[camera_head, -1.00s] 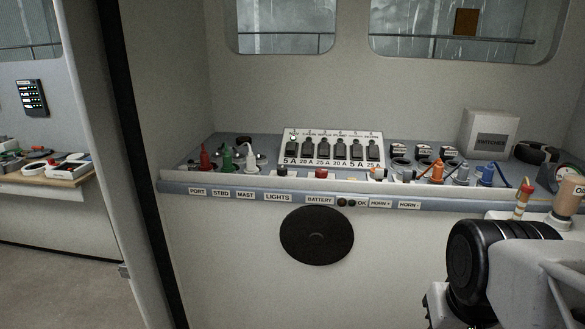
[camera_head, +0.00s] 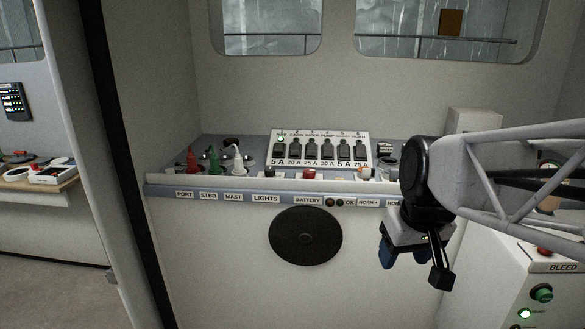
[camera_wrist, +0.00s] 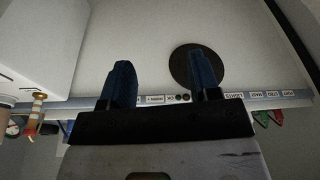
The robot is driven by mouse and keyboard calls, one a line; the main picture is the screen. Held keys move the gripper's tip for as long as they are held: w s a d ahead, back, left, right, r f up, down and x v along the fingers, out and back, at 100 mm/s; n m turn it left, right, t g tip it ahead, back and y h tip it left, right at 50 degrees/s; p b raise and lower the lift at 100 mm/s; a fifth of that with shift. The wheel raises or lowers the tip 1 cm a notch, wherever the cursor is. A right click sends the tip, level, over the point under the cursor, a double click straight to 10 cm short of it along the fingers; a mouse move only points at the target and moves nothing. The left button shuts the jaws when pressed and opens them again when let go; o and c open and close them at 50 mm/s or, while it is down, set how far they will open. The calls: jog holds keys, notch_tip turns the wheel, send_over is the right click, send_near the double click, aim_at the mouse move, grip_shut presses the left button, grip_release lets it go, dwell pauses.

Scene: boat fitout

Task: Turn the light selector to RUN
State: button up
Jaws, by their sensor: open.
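The light selector looks to be the small dark knob (camera_head: 270,172) on the console edge, above the LIGHTS label (camera_head: 265,198). It is too small to read its setting. My gripper (camera_head: 412,262) hangs in front of the console's right part, to the right of the round black disc and well away from the knob. In the wrist view my gripper (camera_wrist: 163,82) shows two blue fingers spread apart with nothing between them. That view is upside down; the LIGHTS label (camera_wrist: 234,98) shows right of the fingers, and the knob cannot be made out.
A red knob (camera_head: 309,173) sits right of the dark one, above BATTERY. Red, green and white plugs (camera_head: 213,162) stand at the left, and a fuse panel (camera_head: 320,149) behind. A BLEED box (camera_head: 535,285) is at lower right. Space before the disc (camera_head: 306,236) is clear.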

jog(key=w+a+r+n, duration=0.1)
jog(key=w+a+r, duration=0.15)
jog(key=w, duration=0.25)
jog(key=w+a+r+n, duration=0.1)
jog(key=w+a+n, duration=0.15)
jog(key=w, duration=0.35)
jog(key=n+y, duration=0.3)
jog(key=n, duration=0.5)
send_near(270, 169)
jog(key=w+f, duration=0.1)
jog(key=shift+a+f+m+g, duration=0.15)
jog(key=shift+m+g, duration=0.1)
jog(key=shift+g, duration=0.15)
jog(key=shift+x, duration=3.9)
jog(key=shift+a, duration=0.1)
